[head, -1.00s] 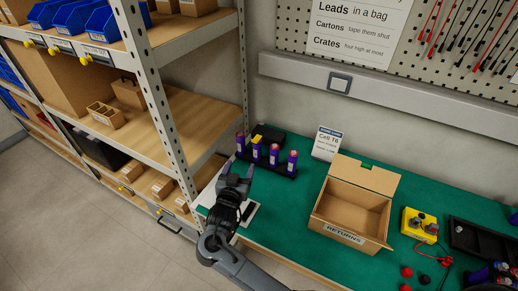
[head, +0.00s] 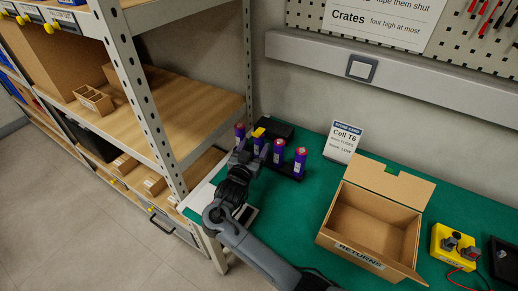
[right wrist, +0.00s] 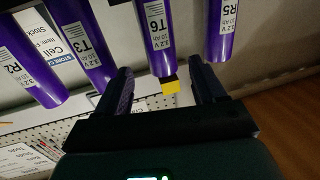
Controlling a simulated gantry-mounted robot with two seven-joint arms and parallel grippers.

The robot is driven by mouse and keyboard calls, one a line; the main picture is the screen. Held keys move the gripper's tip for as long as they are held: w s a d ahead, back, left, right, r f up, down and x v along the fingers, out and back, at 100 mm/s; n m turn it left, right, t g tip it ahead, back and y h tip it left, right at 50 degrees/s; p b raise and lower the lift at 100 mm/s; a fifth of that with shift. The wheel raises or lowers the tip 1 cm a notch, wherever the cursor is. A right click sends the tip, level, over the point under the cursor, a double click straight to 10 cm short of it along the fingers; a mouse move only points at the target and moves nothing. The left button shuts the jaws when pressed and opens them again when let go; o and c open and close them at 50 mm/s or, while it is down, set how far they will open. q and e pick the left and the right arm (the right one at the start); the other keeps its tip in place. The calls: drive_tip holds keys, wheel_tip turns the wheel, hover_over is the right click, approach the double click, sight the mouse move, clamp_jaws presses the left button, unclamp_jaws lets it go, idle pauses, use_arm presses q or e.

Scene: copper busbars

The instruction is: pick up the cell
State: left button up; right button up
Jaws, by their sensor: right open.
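Several purple cells stand upright in a row in a dark rack (head: 288,171) on the green bench. The cell marked T6 (right wrist: 157,38) is second from the left in the head view (head: 259,147). My right gripper (right wrist: 160,88) is open and empty; in the upside-down right wrist view its fingers point towards T6, one on each side of its line. T3 (right wrist: 88,48), R2 (right wrist: 30,62) and R5 (right wrist: 221,30) stand beside it. A card (head: 343,141) reading Cell T6 stands behind. My left gripper is not in view.
A yellow piece (head: 259,131) shows behind T6. An open returns box (head: 368,254) stands to the right, with a yellow box (head: 454,246) beyond it. Green bench (head: 295,215) is clear before the box.

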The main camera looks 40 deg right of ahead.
sight(261, 133)
drive_tip(key=shift+x, duration=0.95)
drive_tip(key=b+x, duration=0.2)
drive_tip(key=x, duration=0.2)
drive_tip(key=shift+w+d+b, duration=0.1)
drive_tip(key=shift+w+b, duration=0.15)
drive_tip(key=shift+b, duration=0.05)
drive_tip(key=shift+w+d+r, duration=0.1)
drive_tip(key=shift+w+d, duration=0.1)
drive_tip(key=shift+d, duration=0.15)
drive_tip(key=shift+a, duration=0.1)
drive_tip(key=shift+c, duration=0.9)
clamp_jaws()
drive_tip(key=shift+r, duration=0.15)
